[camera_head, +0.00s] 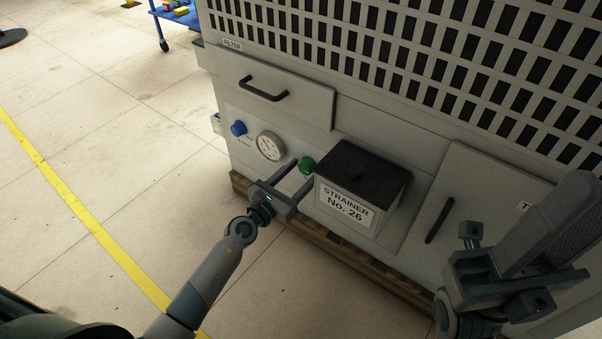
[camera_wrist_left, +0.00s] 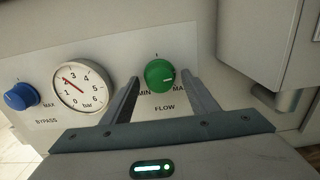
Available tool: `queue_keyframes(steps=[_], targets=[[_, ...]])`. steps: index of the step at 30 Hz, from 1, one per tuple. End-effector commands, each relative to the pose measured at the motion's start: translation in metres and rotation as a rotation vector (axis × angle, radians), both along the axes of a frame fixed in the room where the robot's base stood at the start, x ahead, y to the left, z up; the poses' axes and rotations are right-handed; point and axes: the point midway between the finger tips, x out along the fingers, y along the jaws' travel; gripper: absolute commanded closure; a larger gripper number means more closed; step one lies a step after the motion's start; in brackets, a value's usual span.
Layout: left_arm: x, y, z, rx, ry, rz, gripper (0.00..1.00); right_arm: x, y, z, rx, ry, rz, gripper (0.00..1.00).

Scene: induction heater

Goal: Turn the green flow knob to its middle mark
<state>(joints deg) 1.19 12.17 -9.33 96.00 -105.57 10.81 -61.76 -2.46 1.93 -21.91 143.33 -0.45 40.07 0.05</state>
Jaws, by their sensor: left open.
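The green flow knob (camera_head: 306,164) is on the machine's front panel, left of the strainer box. In the left wrist view the green flow knob (camera_wrist_left: 158,74) has a light pointer mark on its right side, towards MAX; MIN is at its lower left and a small mark is above it. My left gripper (camera_head: 303,172) is open in front of the panel. In the left wrist view its fingers (camera_wrist_left: 161,80) lie on either side of the knob; I cannot tell if they touch it. My right gripper (camera_head: 500,275) is at the lower right; its jaws are unclear.
The strainer box (camera_head: 346,205) juts out close right of the knob. A pressure gauge (camera_head: 270,146) and a blue bypass knob (camera_head: 238,128) are to its left. A drawer with a black handle (camera_head: 262,90) is above.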

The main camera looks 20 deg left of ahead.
Motion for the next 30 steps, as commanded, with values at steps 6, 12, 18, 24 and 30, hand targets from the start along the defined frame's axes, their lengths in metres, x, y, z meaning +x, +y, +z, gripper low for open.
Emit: queue_keyframes(steps=[6,12,18,24,30], targets=[[0.0008,-0.0003,0.0002,0.000,0.000,0.000,0.46,-0.0014,-0.0003,0.0018,0.002,-0.005,0.001,0.69],[0.0007,-0.0002,0.0003,0.000,0.000,0.000,0.77,0.0000,0.0003,0.0011,0.001,-0.002,0.002,0.69],[0.0005,-0.0003,0.0003,-0.001,0.000,0.000,0.87,0.0013,0.0008,0.0005,0.000,0.001,0.002,0.69],[0.0004,-0.0004,0.0007,-0.024,0.009,-0.001,0.87,0.0013,0.0008,0.0018,0.000,-0.001,0.001,0.69],[0.0003,-0.0005,0.0016,-0.092,0.034,-0.001,0.87,0.0019,-0.0002,0.0028,0.001,0.006,-0.004,0.69]])
